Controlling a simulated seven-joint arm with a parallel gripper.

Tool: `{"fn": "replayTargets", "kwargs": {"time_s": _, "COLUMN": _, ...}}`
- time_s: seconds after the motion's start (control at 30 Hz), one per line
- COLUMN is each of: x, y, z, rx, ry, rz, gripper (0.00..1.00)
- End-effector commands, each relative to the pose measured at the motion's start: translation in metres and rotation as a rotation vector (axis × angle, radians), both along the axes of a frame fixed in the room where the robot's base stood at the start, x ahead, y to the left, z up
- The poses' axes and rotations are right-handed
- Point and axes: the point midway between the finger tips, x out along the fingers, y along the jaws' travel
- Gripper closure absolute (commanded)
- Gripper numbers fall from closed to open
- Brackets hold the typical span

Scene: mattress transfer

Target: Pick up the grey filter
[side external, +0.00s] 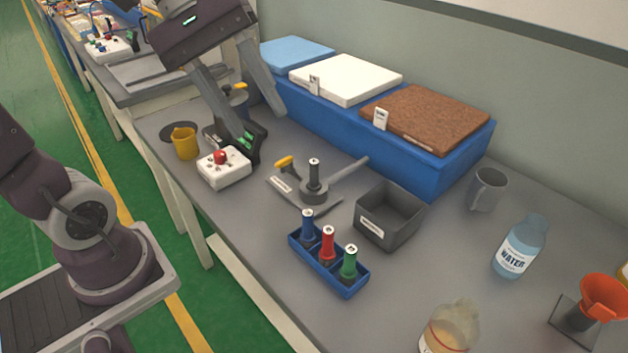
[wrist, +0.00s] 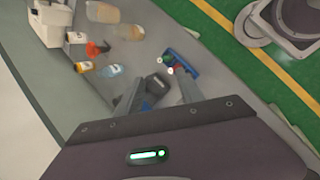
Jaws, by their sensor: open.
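A grey upright cylinder with a pale top, which looks like the grey filter (side external: 314,172), stands on a round grey base with a long handle near the middle of the bench. My gripper (side external: 262,122) is open and empty, above and to the left of it, with its fingers slanting down toward the bench. The open fingers (wrist: 161,82) also show in the wrist view, where I cannot make out the filter clearly.
A blue rack (side external: 331,275) holding blue, red and green cylinders and a grey bin (side external: 389,220) stand near the filter. A white box with a red button (side external: 223,170) and a yellow cup (side external: 186,145) are left. A blue block (side external: 425,160) carrying slabs lines the wall.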

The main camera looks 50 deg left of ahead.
Motion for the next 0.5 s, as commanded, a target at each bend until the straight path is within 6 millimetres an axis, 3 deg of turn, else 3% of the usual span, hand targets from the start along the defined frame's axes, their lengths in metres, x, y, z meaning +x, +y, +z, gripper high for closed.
{"fn": "replayTargets", "kwargs": {"time_s": 0.17, "x": 0.082, "y": 0.032, "z": 0.005, "rx": -0.441, "ry": 0.253, "rz": 0.467, "gripper": 0.55}}
{"fn": "replayTargets", "kwargs": {"time_s": 0.27, "x": 0.129, "y": 0.074, "z": 0.004, "rx": -0.699, "ry": 0.371, "rz": 0.725, "gripper": 0.55}}
{"fn": "replayTargets", "kwargs": {"time_s": 0.37, "x": 0.168, "y": 0.133, "z": -0.004, "rx": -0.968, "ry": 0.473, "rz": 0.976, "gripper": 0.55}}
{"fn": "replayTargets", "kwargs": {"time_s": 0.5, "x": 0.166, "y": 0.126, "z": -0.110, "rx": -0.965, "ry": 0.487, "rz": 0.970, "gripper": 0.55}}
